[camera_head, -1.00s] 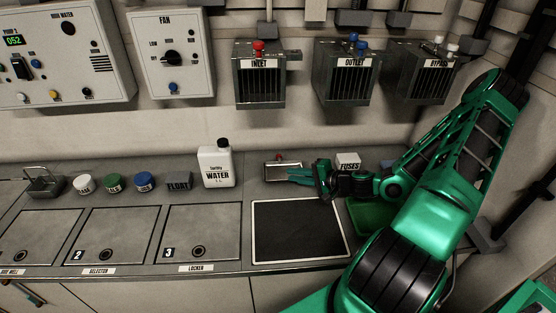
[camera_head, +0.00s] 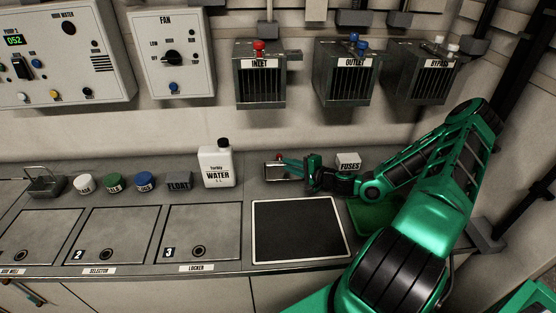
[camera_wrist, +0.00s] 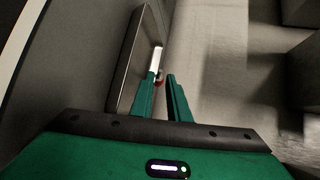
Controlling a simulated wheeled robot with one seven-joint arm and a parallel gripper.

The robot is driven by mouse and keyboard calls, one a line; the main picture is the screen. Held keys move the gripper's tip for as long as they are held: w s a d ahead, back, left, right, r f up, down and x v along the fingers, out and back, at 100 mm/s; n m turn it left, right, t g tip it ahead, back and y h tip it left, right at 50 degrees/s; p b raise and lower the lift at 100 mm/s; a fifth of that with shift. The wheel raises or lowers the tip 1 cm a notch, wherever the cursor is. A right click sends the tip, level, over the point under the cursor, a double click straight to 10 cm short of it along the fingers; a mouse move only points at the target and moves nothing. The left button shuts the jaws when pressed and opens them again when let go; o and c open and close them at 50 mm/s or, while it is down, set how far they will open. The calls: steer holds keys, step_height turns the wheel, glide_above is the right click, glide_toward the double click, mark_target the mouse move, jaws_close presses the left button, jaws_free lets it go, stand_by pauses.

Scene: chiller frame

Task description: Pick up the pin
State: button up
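What looks like the pin, a small piece with a red end (camera_head: 279,157), is at the back of a small grey metal holder (camera_head: 273,174) on the counter. In the wrist view a white and red piece (camera_wrist: 157,60), probably the pin, shows just beyond the fingertips. My gripper (camera_head: 284,162) reaches in from the right, low over the counter, with its green fingers at the holder. In the wrist view my gripper (camera_wrist: 161,76) has its fingers apart with a gap between them. Contact with the pin cannot be told, and the fingers partly cover it.
A white water bottle (camera_head: 216,165) stands left of the holder, and a fuses box (camera_head: 348,161) stands right, close behind my arm. A black mat (camera_head: 298,230) lies in front. The inlet box (camera_head: 260,85) hangs on the wall above.

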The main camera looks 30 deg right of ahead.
mark_target(280, 159)
steer(key=shift+x, duration=1.5)
jaws_close()
